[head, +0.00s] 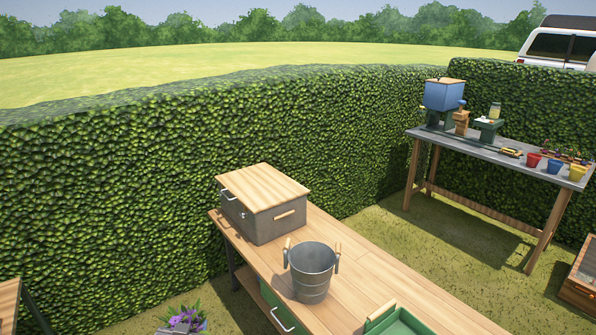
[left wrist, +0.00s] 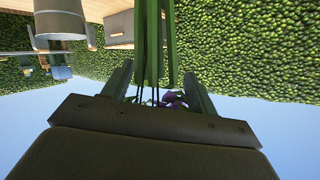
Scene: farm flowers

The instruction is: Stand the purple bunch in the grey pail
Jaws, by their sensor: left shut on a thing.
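The purple bunch (head: 196,319) shows at the bottom edge of the head view, left of the bench, with purple blooms and green leaves. My left gripper (head: 180,327) is at the bunch, mostly cut off by the frame edge. In the left wrist view, my left gripper (left wrist: 157,88) is shut on the bunch, whose long green stems (left wrist: 149,45) run between the fingers. The grey pail (head: 312,274) stands upright on the wooden bench, to the right of the bunch and apart from it. It also shows in the left wrist view (left wrist: 60,18). My right gripper is out of view.
A grey box with a wooden lid (head: 262,203) stands behind the pail on the bench (head: 375,262). A green crate (head: 405,322) is at the front right. A hedge (head: 120,200) runs behind. A far table (head: 485,148) holds small pots and a blue container.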

